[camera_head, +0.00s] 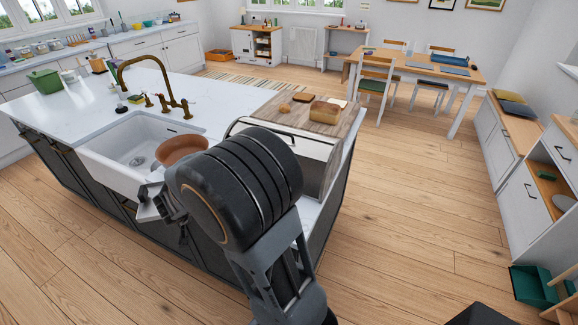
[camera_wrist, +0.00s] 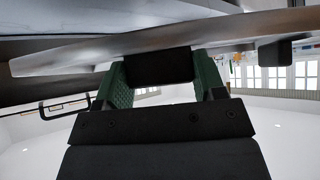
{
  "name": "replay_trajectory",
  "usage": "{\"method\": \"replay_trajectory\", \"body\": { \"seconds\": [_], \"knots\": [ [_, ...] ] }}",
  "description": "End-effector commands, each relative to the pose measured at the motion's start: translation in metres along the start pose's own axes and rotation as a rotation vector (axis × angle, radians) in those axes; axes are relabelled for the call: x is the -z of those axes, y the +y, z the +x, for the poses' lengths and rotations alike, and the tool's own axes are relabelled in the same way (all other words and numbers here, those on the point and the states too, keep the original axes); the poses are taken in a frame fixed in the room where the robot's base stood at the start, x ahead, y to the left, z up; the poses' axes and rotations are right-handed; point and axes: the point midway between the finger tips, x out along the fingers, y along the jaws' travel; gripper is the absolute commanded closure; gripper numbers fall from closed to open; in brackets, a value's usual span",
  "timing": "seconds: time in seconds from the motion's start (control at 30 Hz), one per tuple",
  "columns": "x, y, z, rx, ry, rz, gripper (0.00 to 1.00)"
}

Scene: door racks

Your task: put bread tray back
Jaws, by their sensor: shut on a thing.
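In the wrist view, my gripper (camera_wrist: 159,64) has its green-padded fingers on either side of a dark block under a long pale board edge (camera_wrist: 60,62). It is shut on this piece, which I take for the bread tray's edge or handle. In the head view, my dark arm hides most of the gripper and the held piece. A bread box (camera_head: 318,158) with a pale front stands on the island's right end, just beyond my arm. A wooden board (camera_head: 287,117) on top of it carries a loaf (camera_head: 325,112) and smaller bread pieces (camera_head: 284,108).
A white sink (camera_head: 125,150) with a brass tap (camera_head: 160,80) lies to the left, with a brown bowl (camera_head: 182,149) near my arm. The island top (camera_head: 215,92) behind is mostly bare. A dining table (camera_head: 415,66) stands beyond. The wooden floor (camera_head: 410,200) to the right is clear.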

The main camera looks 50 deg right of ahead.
Motion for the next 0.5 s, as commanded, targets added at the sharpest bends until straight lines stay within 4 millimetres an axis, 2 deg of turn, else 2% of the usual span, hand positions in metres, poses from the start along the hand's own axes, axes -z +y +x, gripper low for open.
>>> {"method": "replay_trajectory", "body": {
  "seconds": [0.03, 0.2, 0.3, 0.5],
  "knots": [
    [0.007, 0.023, 0.005, -0.071, 0.002, 0.072, 0.7],
    [0.017, 0.09, 0.011, -0.295, 0.002, 0.295, 0.7],
    [0.017, 0.12, 0.011, -0.398, 0.001, 0.391, 0.7],
    [0.023, 0.159, 0.017, -0.504, -0.002, 0.491, 0.7]
  ]
}}
